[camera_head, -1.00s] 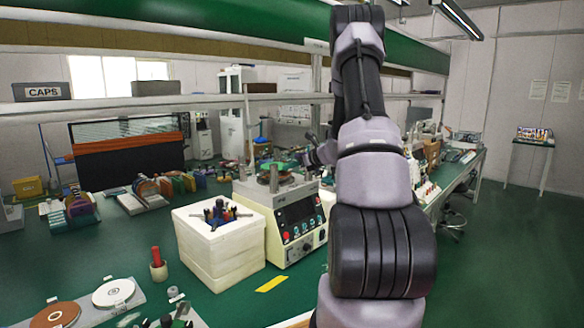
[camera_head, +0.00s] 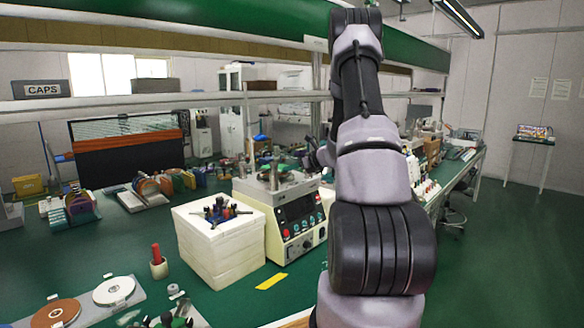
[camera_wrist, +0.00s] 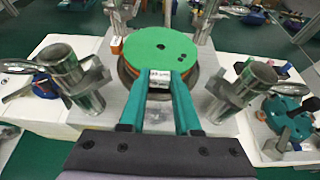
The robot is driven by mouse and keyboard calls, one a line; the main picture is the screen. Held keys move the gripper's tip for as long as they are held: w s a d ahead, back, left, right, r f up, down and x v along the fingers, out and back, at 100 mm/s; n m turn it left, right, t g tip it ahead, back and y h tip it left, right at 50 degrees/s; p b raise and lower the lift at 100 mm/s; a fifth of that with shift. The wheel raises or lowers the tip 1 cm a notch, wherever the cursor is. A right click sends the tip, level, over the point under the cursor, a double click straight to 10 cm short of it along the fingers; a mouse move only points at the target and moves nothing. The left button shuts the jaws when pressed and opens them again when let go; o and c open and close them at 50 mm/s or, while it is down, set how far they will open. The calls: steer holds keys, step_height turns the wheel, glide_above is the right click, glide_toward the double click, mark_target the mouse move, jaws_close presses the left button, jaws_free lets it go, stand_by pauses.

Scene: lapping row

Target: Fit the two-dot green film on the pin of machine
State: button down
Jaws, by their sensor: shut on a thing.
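The green film (camera_wrist: 158,47) is a flat round disc with a small hole near its middle and dark dots near its right edge. My gripper (camera_wrist: 160,78), with two teal fingers, is shut on its near edge by a small pale tab. The film lies over a round plate on the machine (camera_wrist: 128,104), and an orange-brown rim shows beneath it. I cannot tell whether it touches the plate. The pin is not clearly visible. In the head view the machine (camera_head: 294,226) is a cream box with a dark control panel, and my arm partly covers the area beside it.
Metal cylinders on brackets stand left (camera_wrist: 62,66) and right (camera_wrist: 256,80) of the plate, close to my fingers. A white block (camera_head: 215,250) stands left of the machine. A yellow strip (camera_head: 271,282) lies in front on the green bench. White and brown discs lie at lower left.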

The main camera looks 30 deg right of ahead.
steer(key=shift+f, duration=0.25)
steer(key=c, duration=0.5)
jaws_free()
steer(key=shift+c, duration=0.2)
steer(key=v, duration=1)
steer(key=shift+s, duration=0.35)
steer(key=shift+d+r, duration=0.1)
steer(key=shift+r, duration=0.05)
